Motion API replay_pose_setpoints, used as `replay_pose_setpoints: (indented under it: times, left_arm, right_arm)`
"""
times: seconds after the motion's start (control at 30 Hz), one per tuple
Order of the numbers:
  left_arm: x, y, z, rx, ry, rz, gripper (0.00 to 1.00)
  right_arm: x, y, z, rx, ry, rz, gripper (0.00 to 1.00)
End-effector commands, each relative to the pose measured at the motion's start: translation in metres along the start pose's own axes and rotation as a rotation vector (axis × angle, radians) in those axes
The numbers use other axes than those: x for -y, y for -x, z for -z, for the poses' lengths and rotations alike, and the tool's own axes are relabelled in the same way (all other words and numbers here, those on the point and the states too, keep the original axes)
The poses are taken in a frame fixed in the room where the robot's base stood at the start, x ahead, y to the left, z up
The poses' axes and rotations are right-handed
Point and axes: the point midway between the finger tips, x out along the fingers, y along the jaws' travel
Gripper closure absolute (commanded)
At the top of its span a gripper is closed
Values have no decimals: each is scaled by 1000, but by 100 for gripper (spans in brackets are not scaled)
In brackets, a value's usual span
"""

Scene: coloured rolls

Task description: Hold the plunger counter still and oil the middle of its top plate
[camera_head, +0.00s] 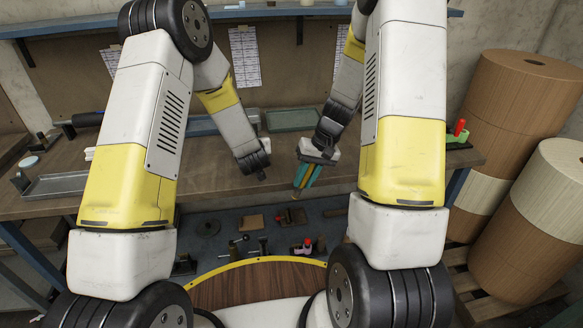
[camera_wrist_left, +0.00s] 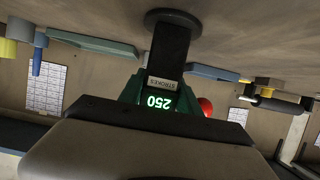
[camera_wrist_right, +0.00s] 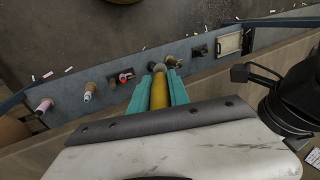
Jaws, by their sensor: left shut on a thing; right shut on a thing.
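The plunger counter (camera_wrist_left: 171,60) fills the middle of the left wrist view, which is upside down. It shows a dark post with a STROKES label, a round dark disc at one end, and a green body with a lit display reading 250. A red knob (camera_wrist_left: 205,107) shows beside it. My left gripper (camera_head: 262,173) is shut on the counter; its palm hides the grip. My right gripper (camera_head: 303,177) is shut on a slim brass-coloured oiler (camera_wrist_right: 159,92), with teal pieces on both sides of it. The oiler is right of my left gripper, apart from it, tip downward.
The workbench (camera_head: 215,185) has a green tray (camera_head: 292,120) behind my grippers and a metal tray (camera_head: 60,185) at left. A green stand with a red knob (camera_head: 460,130) is at right. Small tools lie on a lower blue-grey shelf (camera_head: 225,250). Large rolls (camera_head: 535,215) stand at right.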

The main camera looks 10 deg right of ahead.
Motion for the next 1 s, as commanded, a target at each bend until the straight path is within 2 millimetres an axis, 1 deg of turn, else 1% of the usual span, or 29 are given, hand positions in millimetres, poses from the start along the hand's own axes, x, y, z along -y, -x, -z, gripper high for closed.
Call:
replay_pose_setpoints:
  times: [0.03, 0.07, 0.17, 0.27, 0.3, 0.37, 0.4, 0.53, 0.6, 0.7, 0.8, 0.9, 1.0]
  left_arm:
    - [0, 0, -6, 12, -2, 0, 100]
    - [0, 0, -6, 12, -2, -1, 100]
    - [0, 0, -6, 13, -2, -1, 100]
    - [0, 0, -6, 13, -2, -1, 100]
    - [0, 0, -6, 14, -2, -1, 100]
    - [0, 0, -6, 14, -3, -1, 100]
    - [0, 0, -6, 14, -3, -1, 100]
    - [0, 1, -7, 15, -3, -1, 100]
    - [0, 1, -7, 15, -3, -1, 100]
    - [0, 1, -7, 16, -3, -1, 100]
    - [0, 1, -7, 16, -3, -1, 100]
    - [0, 1, -8, 16, -3, -1, 100]
    - [0, 1, -8, 17, -3, -1, 100]
  right_arm:
    - [4, 5, 7, -14, 4, 0, 100]
    - [6, 8, 12, -23, 6, 1, 100]
    - [20, 26, 35, -72, 11, 2, 100]
    - [42, 54, 66, -140, 17, 2, 100]
    - [52, 66, 78, -169, 18, 3, 100]
    - [69, 86, 95, -213, 19, 2, 100]
    - [80, 99, 105, -242, 19, 1, 100]
    - [116, 142, 133, -331, 15, -4, 100]
    - [133, 163, 143, -372, 12, -8, 100]
    - [154, 187, 154, -418, 9, -13, 100]
    - [167, 205, 160, -449, 5, -18, 100]
    - [174, 214, 163, -465, 1, -21, 100]
    - [176, 214, 164, -470, 0, -23, 100]
